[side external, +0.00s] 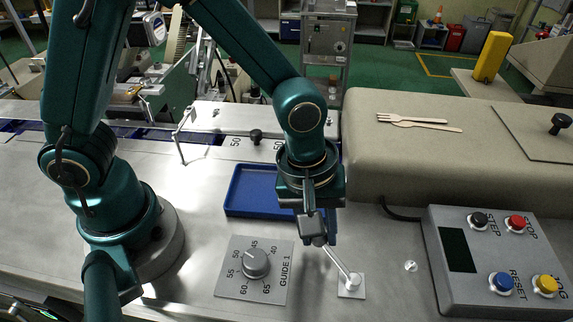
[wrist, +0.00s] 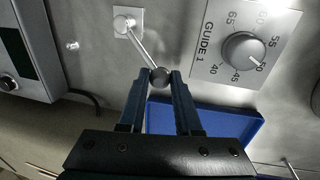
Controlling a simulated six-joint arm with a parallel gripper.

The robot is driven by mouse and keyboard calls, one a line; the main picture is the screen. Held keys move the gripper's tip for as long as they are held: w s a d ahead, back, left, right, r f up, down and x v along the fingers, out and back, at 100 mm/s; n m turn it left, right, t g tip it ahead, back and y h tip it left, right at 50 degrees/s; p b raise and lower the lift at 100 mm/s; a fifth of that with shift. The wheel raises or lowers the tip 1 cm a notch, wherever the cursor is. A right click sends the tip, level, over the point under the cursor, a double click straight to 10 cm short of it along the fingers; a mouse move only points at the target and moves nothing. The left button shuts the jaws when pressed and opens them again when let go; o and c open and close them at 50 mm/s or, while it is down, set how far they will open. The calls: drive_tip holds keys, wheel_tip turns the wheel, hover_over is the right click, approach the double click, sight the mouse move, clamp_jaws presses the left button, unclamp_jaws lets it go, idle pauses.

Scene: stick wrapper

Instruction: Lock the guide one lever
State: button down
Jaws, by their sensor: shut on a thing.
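The guide one lever is a thin metal rod (side external: 341,264) on a small square white plate (side external: 350,290), to the right of the GUIDE 1 dial plate (side external: 254,270). The rod leans up and to the left from its pivot. In the wrist view the rod (wrist: 143,49) ends in a round dark knob (wrist: 160,76) between my fingertips. My gripper (wrist: 160,80) is shut on this knob. In the side view my gripper (side external: 320,238) reaches down over the lever end and partly hides the knob.
A blue tray (side external: 245,192) lies behind the dial plate, partly behind my gripper. A control box (side external: 500,262) with several coloured buttons stands at the right. A small clear peg (side external: 410,266) sits between lever and box.

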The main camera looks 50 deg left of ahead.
drive_tip(key=c, duration=0.6)
unclamp_jaws()
drive_tip(key=shift+s+a+r, duration=0.15)
drive_tip(key=shift+s+r, duration=0.05)
drive_tip(key=shift+r, duration=1.1)
drive_tip(key=shift+s+a+r, duration=0.1)
drive_tip(key=shift+s+r, duration=0.05)
drive_tip(key=shift+r, duration=1.15)
drive_tip(key=shift+w+a+r, duration=0.15)
drive_tip(key=shift+w, duration=0.05)
drive_tip(key=a+r+t, duration=0.4)
drive_tip(key=a+r, duration=0.4)
drive_tip(key=s+a+m+y, duration=0.1)
drive_tip(key=s+a+m, duration=0.4)
drive_tip(key=m, duration=0.4)
drive_tip(key=shift+s+a, duration=0.15)
drive_tip(key=shift+s, duration=0.7)
